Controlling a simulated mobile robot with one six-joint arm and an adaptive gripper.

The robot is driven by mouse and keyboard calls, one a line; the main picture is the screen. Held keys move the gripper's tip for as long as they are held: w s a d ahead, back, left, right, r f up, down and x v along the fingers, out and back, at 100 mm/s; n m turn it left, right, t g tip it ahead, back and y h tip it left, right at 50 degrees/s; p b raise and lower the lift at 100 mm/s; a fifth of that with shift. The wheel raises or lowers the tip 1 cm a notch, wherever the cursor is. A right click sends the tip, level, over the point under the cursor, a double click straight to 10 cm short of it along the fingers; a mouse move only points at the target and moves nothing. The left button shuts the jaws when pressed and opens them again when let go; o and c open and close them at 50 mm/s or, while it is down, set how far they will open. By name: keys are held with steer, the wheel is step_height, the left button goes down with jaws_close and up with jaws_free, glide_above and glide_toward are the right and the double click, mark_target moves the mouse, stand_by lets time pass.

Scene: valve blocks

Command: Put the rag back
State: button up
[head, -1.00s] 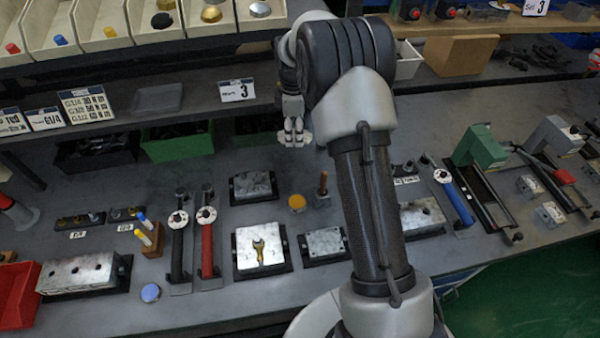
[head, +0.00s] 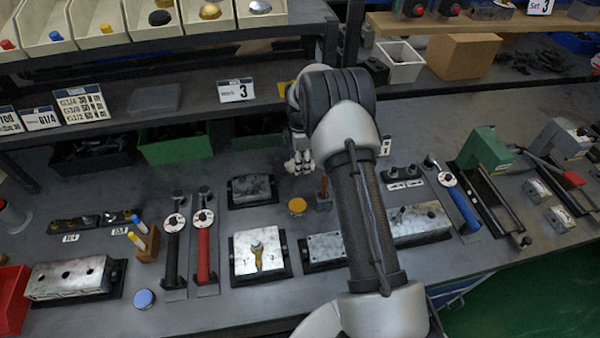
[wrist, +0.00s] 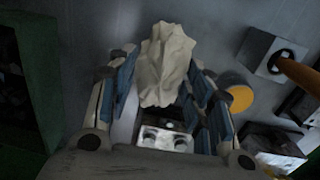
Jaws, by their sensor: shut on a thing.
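A crumpled cream rag (wrist: 165,65) shows between the fingers in the wrist view. My gripper (wrist: 167,90) is shut on it, with blue-padded fingers on either side. In the head view my gripper (head: 298,162) is small and points down over the back part of the bench, a little behind the round orange-yellow disc (head: 297,205). The rag is hard to make out in the head view. Whether it touches the bench I cannot tell.
A green bin (head: 176,146) stands under the shelf, left of my gripper. A block with an upright brown handle (head: 324,190) is close to its right. A metal block (head: 252,188) on a dark base lies in front to the left. Valve blocks and torque wrenches fill the front.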

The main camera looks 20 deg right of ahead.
mark_target(300, 176)
steer(key=shift+f+b, duration=0.55)
steer(key=shift+f, duration=1.95)
steer(key=shift+f, duration=0.25)
steer(key=o, duration=1)
steer(key=shift+r, duration=0.15)
